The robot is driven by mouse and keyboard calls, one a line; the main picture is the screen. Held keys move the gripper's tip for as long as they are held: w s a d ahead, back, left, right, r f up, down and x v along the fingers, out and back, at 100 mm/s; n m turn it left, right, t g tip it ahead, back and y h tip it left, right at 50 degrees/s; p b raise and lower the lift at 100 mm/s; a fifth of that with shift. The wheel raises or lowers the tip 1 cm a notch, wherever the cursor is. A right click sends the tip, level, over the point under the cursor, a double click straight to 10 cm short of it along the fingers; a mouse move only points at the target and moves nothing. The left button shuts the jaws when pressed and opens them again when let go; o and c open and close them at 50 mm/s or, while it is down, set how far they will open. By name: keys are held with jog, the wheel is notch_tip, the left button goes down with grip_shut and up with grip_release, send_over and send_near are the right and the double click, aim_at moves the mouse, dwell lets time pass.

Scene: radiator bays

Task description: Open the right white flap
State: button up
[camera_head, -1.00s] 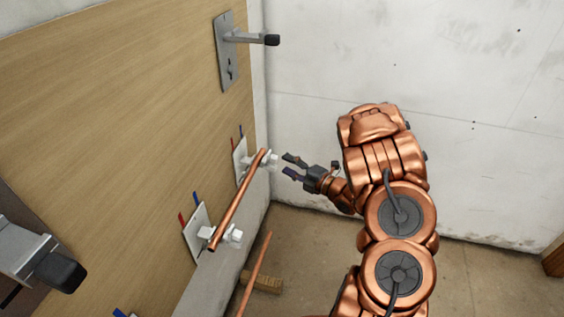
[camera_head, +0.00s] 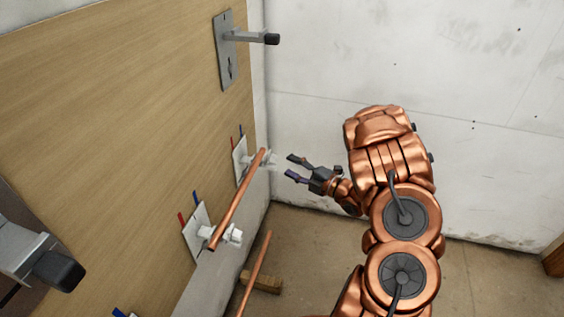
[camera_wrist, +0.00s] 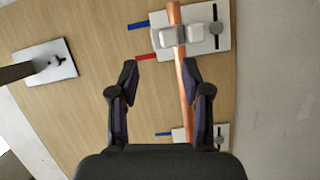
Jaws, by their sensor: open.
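Two white clips on white plates hold a copper pipe (camera_head: 236,201) along the wooden board in the head view. The far clip (camera_head: 250,161), the one closer to my gripper, has white flap parts (camera_head: 270,163) that look pale; whether they stand open or closed is unclear. It also shows at the top of the wrist view, with a blocky white part (camera_wrist: 195,32) beside the pipe. The near clip (camera_head: 231,235) has its blocky white part beside the pipe. My gripper (camera_head: 290,167) is open and empty, a little right of the far clip, apart from it.
A grey bracket (camera_head: 245,37) sticks out from the board above, and another bracket (camera_head: 40,260) at lower left. Red and blue strips edge the clip plates. A second copper pipe (camera_head: 257,268) and a wooden block (camera_head: 266,283) are below.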

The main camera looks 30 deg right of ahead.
aim_at(274, 156)
jog(key=shift+w+a+f+m+g+y+b, duration=0.1)
jog(key=shift+w+a+m+g+y+b, duration=0.5)
jog(key=shift+w+m, duration=1.1)
jog(key=shift+w+a+f+m+g+y+b, duration=0.15)
jog(key=shift+w+a+m+g+y+b, duration=0.45)
jog(key=shift+m, duration=1.75)
jog(key=shift+w+a+f+m+g+y+b, duration=0.15)
jog(key=shift+w+m+g+y+b, duration=0.55)
jog(key=shift+w+m+y, duration=1.1)
jog(key=shift+s+m+h, duration=0.2)
jog(key=shift+m+h, duration=0.05)
jog(key=shift+h, duration=0.15)
jog(key=shift+c, duration=0.4)
jog(key=shift+r, duration=0.15)
grip_shut()
